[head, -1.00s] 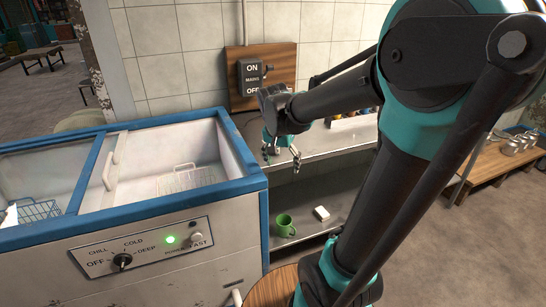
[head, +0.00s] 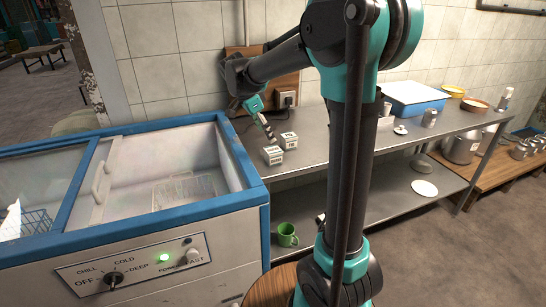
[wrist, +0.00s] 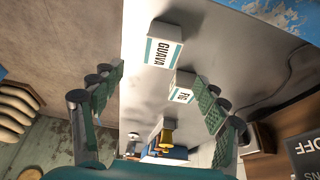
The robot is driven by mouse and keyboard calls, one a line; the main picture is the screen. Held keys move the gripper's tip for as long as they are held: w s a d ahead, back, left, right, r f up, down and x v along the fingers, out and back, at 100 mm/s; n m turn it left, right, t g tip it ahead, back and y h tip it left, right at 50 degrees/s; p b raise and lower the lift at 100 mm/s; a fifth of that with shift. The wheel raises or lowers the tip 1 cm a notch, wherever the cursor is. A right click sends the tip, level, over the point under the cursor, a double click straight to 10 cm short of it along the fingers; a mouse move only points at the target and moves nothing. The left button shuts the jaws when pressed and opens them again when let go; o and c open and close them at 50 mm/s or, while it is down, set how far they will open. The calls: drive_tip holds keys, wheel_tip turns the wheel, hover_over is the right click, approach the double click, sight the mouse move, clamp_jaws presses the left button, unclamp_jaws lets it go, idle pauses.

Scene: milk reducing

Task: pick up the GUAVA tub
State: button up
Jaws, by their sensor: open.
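The GUAVA tub (head: 272,156) is a small white block-like tub with a teal-edged label, on the steel bench near the freezer. In the wrist view the GUAVA tub (wrist: 163,48) lies above the gap between the fingers, apart from them. The similar FIG tub (head: 289,141) stands just behind and right of it; it also shows in the wrist view (wrist: 182,84). My gripper (head: 269,134) is open and empty, pointing down above and close to the tubs. In the wrist view its fingers (wrist: 155,88) are spread wide.
The freezer (head: 180,127) with blue rims adjoins the bench (head: 315,150) on the left. A switch board and a socket (head: 287,98) are on the wall behind. A green mug (head: 287,235) stands on the lower shelf.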

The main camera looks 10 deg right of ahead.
sight(272, 150)
drive_tip(key=x, duration=0.4)
drive_tip(key=shift+d+f, duration=0.1)
drive_tip(key=shift+f, duration=0.1)
drive_tip(key=shift+a+x, duration=0.15)
drive_tip(key=shift+x, duration=1.2)
drive_tip(key=shift+a+x, duration=0.15)
drive_tip(key=shift+x, duration=1.2)
drive_tip(key=shift+f, duration=0.1)
drive_tip(key=c, duration=1.3)
drive_tip(key=shift+c, duration=0.2)
